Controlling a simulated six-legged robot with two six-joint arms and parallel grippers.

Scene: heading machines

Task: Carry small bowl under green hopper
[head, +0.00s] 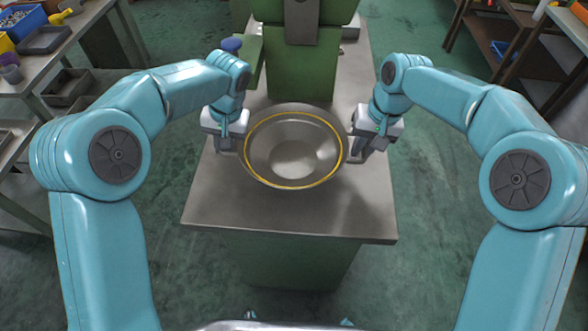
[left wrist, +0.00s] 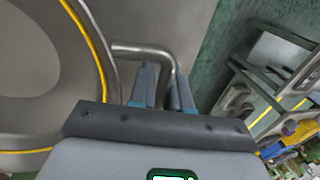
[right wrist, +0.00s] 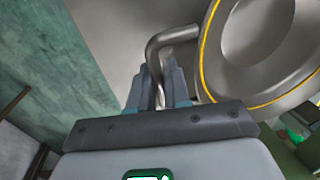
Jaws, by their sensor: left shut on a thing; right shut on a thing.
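The small bowl (head: 295,150) is a wide grey metal bowl with a yellow line around its rim. It is level and empty, over the metal top of the green stand; I cannot tell whether it touches. My left gripper (head: 238,147) is shut on its left handle, a bent bar that shows in the left wrist view (left wrist: 143,50). My right gripper (head: 357,153) is shut on its right handle, also in the right wrist view (right wrist: 168,38). The green machine (head: 300,70) rises directly behind the bowl; which part is the hopper is unclear, as its top is cut off.
The metal tabletop (head: 290,215) is bare in front of the bowl. A workbench (head: 60,65) with bins and trays stands at the left. Shelving (head: 530,60) stands at the right. Green floor is open on both sides of the stand.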

